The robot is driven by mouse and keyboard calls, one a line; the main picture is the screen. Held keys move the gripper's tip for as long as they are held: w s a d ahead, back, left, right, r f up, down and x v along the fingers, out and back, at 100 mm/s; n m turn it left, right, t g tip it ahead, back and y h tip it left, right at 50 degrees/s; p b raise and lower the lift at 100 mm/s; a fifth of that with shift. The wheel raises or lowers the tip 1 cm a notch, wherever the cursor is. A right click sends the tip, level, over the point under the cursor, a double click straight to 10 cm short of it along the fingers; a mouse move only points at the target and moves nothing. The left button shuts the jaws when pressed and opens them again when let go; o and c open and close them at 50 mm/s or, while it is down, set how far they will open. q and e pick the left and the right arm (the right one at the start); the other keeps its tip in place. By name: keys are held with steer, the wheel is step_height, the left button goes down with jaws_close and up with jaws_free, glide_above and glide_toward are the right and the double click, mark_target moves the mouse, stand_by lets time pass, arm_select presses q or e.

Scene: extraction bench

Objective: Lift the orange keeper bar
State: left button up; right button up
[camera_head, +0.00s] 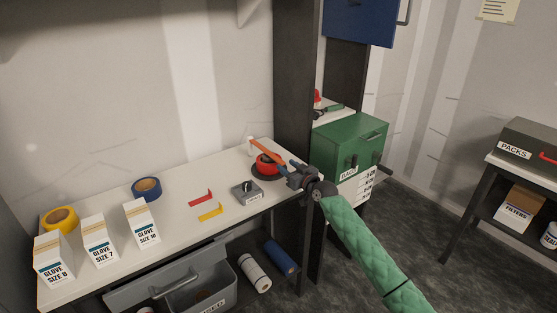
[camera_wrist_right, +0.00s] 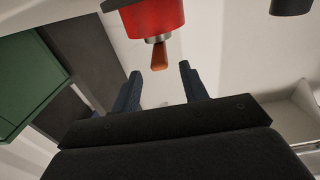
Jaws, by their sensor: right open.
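The orange keeper bar (camera_head: 264,148) lies across the top of a red round body (camera_head: 263,166), which stands on a dark round base at the right part of the white bench. In the right wrist view, the end of the orange bar (camera_wrist_right: 159,57) sticks out from the red body (camera_wrist_right: 152,17) toward the gap between my fingers. My right gripper (camera_head: 285,167) is open just right of the red body. Its two dark blue fingers (camera_wrist_right: 161,80) stand apart with nothing between them. My left gripper is not in view.
A grey box with a lever (camera_head: 247,192) and red (camera_head: 201,198) and yellow (camera_head: 210,212) brackets lie on the bench (camera_head: 175,205). Tape rolls and glove boxes (camera_head: 142,222) stand at the left. A green cabinet (camera_head: 345,145) stands right of the bench, past a dark post.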

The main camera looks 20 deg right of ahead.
mark_target(279, 159)
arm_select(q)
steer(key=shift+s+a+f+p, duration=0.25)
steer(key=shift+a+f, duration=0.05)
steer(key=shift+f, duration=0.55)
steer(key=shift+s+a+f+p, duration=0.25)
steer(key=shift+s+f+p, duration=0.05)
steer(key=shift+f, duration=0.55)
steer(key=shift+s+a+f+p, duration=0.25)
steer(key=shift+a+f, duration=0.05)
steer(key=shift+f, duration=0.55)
arm_select(e)
steer(key=shift+x, duration=3.1)
jaws_close()
